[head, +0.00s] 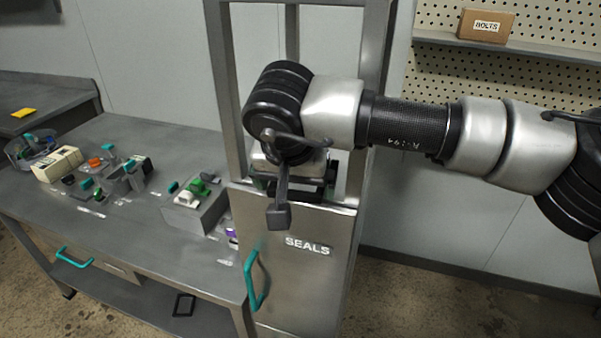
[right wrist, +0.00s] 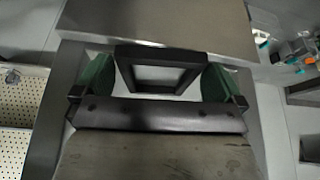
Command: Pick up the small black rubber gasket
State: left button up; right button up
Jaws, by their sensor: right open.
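A black rectangular ring, which looks like the gasket (right wrist: 160,54), shows in the right wrist view between the two green finger pads. My right gripper (head: 294,186) is open, with a pad on each side of this ring and a gap visible between. In the head view the gripper is over the top of the steel SEALS cabinet (head: 298,275), and my wrist hides what lies under it. Another thin black square ring (head: 177,305) lies on the bench's lower shelf in the head view. My left gripper is not in view.
The steel bench (head: 130,228) at left holds several small parts, a grey block (head: 205,214) and a cream box (head: 57,164). Upright posts of the cabinet frame (head: 372,120) stand close around my right wrist.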

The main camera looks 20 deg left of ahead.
jog(key=c, duration=0.6)
jog(key=shift+r, duration=0.1)
jog(key=shift+r+b, duration=0.3)
jog(key=shift+r, duration=0.1)
jog(key=shift+b+v, duration=0.7)
jog(key=shift+v, duration=0.55)
jog(key=s+b, duration=0.1)
jog(key=s, duration=0.4)
jog(key=s+d+b, duration=0.1)
jog(key=s+b, duration=0.1)
jog(key=s, duration=0.4)
jog(key=s+b, duration=0.1)
jog(key=s, duration=0.5)
jog(key=shift+d+r+b, duration=0.15)
jog(key=shift+d+b, duration=0.15)
jog(key=shift+b, duration=0.05)
